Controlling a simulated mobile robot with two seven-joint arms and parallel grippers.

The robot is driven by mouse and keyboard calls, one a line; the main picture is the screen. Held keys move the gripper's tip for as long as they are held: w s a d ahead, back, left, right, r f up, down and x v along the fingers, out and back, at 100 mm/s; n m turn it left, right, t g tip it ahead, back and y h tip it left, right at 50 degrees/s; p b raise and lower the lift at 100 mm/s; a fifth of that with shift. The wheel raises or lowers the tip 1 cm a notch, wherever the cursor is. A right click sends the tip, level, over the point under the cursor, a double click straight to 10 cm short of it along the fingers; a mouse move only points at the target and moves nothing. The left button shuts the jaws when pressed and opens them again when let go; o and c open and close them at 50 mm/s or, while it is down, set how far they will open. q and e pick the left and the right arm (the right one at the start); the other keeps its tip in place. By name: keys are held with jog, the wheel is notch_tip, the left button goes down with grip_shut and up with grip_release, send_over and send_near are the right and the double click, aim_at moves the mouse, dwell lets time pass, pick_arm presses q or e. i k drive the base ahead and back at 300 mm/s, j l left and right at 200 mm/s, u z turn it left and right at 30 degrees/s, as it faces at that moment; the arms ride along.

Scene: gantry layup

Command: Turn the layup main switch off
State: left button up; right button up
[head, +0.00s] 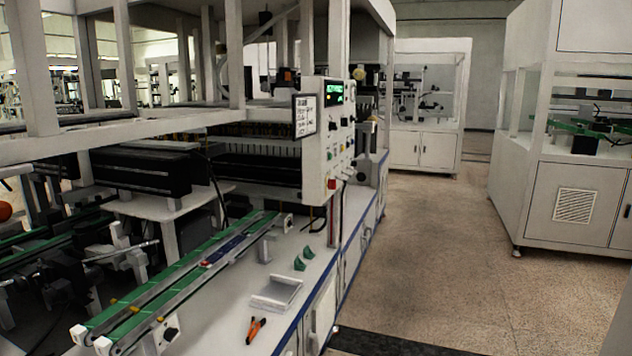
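A white control panel (342,128) stands upright on the machine in the middle of the head view, facing right. It carries a green-lit display (336,88), several small knobs and buttons, and a white label sheet (305,116) on its side. A red switch or button (331,184) sits at the panel's lower corner. I cannot tell which control is the main switch, or its position, because the panel face is seen at a steep angle. Neither of my grippers is in view.
A green-belted conveyor (190,275) runs along the bench at left. The white bench top holds a grey tray (276,292), orange-handled pliers (255,329) and small green parts (301,262). The speckled floor (440,250) is open between the bench and a white cabinet (565,190) at right.

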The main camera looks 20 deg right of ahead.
aim_at(332, 183)
jog(key=i+l+u, duration=0.2)
jog(key=l, duration=0.35)
jog(key=i+l+u, duration=0.1)
jog(key=i+l, duration=0.15)
jog(key=l, duration=0.25)
jog(key=i+l, duration=0.15)
jog(key=l, duration=0.2)
jog(key=i+l+u, duration=0.1)
jog(key=l, duration=0.3)
jog(key=i+l, duration=0.2)
jog(key=l, duration=0.2)
jog(key=i+l, duration=0.15)
jog(key=l, duration=0.25)
jog(key=u, duration=0.05)
